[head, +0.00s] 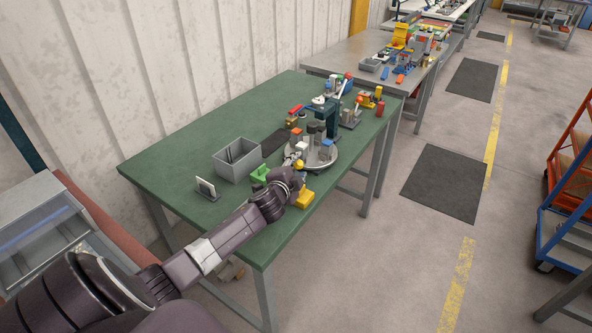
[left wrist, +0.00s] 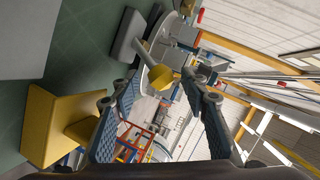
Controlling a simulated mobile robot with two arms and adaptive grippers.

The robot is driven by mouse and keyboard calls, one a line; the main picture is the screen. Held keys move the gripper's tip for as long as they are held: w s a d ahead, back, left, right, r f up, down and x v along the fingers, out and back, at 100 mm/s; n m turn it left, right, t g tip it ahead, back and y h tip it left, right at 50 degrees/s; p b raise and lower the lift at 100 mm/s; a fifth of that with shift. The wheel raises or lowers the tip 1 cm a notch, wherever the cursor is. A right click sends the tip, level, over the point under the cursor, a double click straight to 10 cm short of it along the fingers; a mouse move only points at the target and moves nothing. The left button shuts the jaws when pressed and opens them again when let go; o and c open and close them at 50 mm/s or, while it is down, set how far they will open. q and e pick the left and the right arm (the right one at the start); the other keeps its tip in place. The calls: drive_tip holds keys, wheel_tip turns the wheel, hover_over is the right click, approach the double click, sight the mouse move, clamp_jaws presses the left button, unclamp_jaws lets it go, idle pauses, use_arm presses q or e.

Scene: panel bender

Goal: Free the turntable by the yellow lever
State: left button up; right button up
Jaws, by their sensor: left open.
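The yellow lever (head: 299,164) shows as a yellow knob just beyond my left gripper (head: 292,175) in the head view. In the left wrist view, the yellow knob (left wrist: 161,77) sits on a pale grey rod, ahead of and between the fingertips. My left gripper (left wrist: 163,92) is open, with a finger on each side of the knob's line. I cannot tell whether either finger touches it. The round grey turntable (head: 323,160) stands just behind the lever, carrying grey and coloured blocks. My right gripper is not in view.
The green bench (head: 190,140) also holds a grey bin (head: 238,160), a small stand with a white card (head: 205,188), a green block (head: 259,174) and a yellow block (head: 304,200) beside my gripper. A dark teal press (head: 332,112) rises behind the turntable. The bench's left part is clear.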

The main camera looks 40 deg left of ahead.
use_arm(q)
drive_tip(key=v, duration=1.2)
idle(0.5)
